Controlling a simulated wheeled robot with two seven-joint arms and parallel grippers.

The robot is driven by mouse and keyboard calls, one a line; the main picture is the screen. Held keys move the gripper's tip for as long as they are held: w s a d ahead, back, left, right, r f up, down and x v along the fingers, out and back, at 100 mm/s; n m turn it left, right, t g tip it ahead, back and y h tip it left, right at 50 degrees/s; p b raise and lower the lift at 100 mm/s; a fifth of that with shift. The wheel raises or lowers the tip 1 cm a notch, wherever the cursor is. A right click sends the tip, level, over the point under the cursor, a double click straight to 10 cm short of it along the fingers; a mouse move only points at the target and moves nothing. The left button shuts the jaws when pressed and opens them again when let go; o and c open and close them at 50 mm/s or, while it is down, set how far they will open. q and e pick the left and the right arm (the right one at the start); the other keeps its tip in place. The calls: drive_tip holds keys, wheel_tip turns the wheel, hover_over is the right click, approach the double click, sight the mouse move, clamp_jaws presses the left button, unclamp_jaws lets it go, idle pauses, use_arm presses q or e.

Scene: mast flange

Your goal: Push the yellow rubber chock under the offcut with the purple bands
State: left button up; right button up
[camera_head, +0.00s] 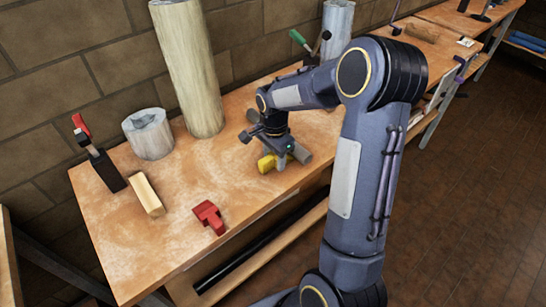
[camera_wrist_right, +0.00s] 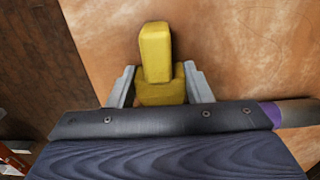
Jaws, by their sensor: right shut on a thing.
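The yellow rubber chock (camera_head: 266,163) is on the workbench, under my right gripper (camera_head: 277,151). In the right wrist view the chock (camera_wrist_right: 156,50) sits between the two grey fingers of the gripper (camera_wrist_right: 159,84), which are shut on its wider part, while its narrower block sticks out ahead. The offcut (camera_head: 300,152) shows as a greyish-brown round end just right of the gripper. In the right wrist view a purple band and a stub of the offcut (camera_wrist_right: 297,112) show at the right edge. The gripper hides the rest, so contact between chock and offcut cannot be told. My left gripper is out of view.
On the workbench (camera_head: 115,240) stand a tall pale post (camera_head: 187,70), a short grey cylinder (camera_head: 148,136) and a red-handled clamp (camera_head: 103,165). A wooden block (camera_head: 146,195) and a red piece (camera_head: 209,216) lie nearer the front. A brick wall is behind.

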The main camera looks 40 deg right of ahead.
drive_tip(key=shift+d, duration=0.2)
drive_tip(key=o, duration=1.1)
drive_tip(key=shift+r, duration=0.15)
wheel_tip(320, 180, up, 7)
drive_tip(key=shift+r, duration=0.3)
